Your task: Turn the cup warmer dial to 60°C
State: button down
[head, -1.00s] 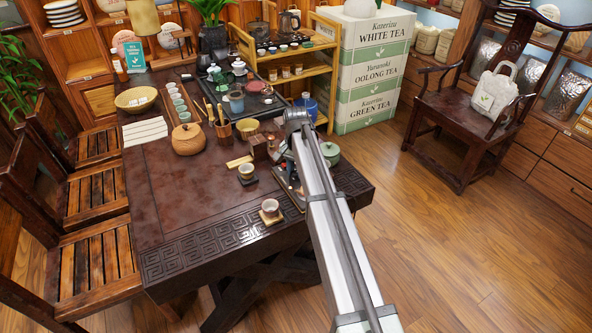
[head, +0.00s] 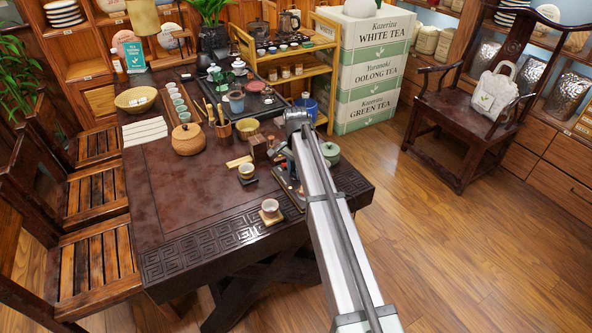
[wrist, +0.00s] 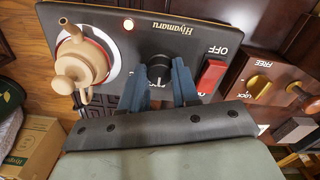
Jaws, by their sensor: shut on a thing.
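The cup warmer (wrist: 119,42) is a dark panel marked Hiyamaru in the wrist view. Its black dial (wrist: 160,66) sits near the panel's middle, between the two blue fingers of my gripper (wrist: 160,78). The gripper is shut on the dial, one finger on each side. Some white scale marks show below the dial, but the fingers cover much of the scale and I cannot read the setting. A red switch (wrist: 212,75) beside OFF lettering is right of the dial. A small lamp (wrist: 128,24) glows.
A beige teapot (wrist: 78,62) stands on the warmer's round plate, left of my fingers. A wooden box (wrist: 262,85) marked FREE and LOCK is at the right.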

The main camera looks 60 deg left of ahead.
jog(key=c, duration=0.8)
grip_release()
notch_tip(320, 180, up, 14)
jog(key=shift+f, duration=0.1)
jog(key=shift+w, duration=0.1)
